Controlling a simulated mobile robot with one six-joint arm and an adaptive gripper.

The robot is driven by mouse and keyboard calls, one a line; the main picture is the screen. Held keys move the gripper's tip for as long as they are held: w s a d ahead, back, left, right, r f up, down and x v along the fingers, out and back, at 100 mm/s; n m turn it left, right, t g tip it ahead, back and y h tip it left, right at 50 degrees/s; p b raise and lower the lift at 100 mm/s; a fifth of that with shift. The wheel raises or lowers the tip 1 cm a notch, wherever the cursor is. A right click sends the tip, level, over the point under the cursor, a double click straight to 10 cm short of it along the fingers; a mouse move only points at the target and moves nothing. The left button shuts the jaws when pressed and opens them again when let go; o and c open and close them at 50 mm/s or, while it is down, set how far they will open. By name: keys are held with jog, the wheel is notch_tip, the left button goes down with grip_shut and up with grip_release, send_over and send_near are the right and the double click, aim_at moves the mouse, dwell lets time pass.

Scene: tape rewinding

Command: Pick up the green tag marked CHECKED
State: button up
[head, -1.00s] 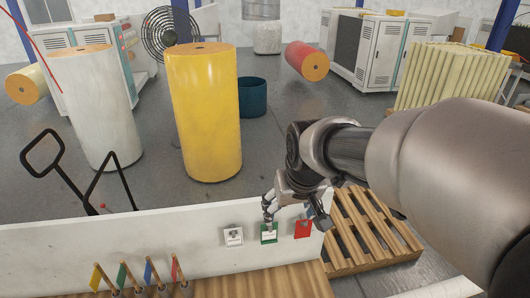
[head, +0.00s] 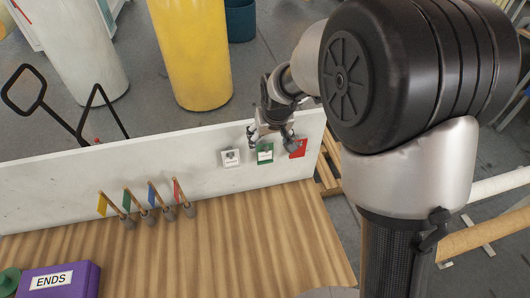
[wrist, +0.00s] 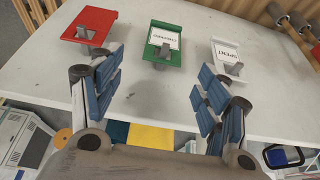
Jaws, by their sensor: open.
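The green tag (head: 265,157) hangs on the white board (head: 110,164), between a white tag (head: 230,158) and a red tag (head: 298,149). In the wrist view the green tag (wrist: 165,44) shows upside down, with a white label and a grey clip or hook at its edge. Its label is too small to read surely. My gripper (head: 271,138) is at the board's top edge, close to the green tag. In the wrist view my gripper (wrist: 158,92) is open and empty, its fingers on either side of the green tag's line, with the tag beyond the fingertips.
The red tag (wrist: 95,24) and white tag (wrist: 226,54) flank the green one closely. A purple ENDS box (head: 58,281) sits at the bench's front left. A yellow roll (head: 193,50) stands behind the board.

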aim_at(265, 146)
jog(key=x, duration=0.5)
jog(key=shift+w+a+f+b, duration=0.1)
jog(key=shift+a+f+b, duration=0.05)
jog(key=shift+a+b, duration=0.15)
jog(key=shift+c, duration=0.5)
jog(key=c, duration=0.8)
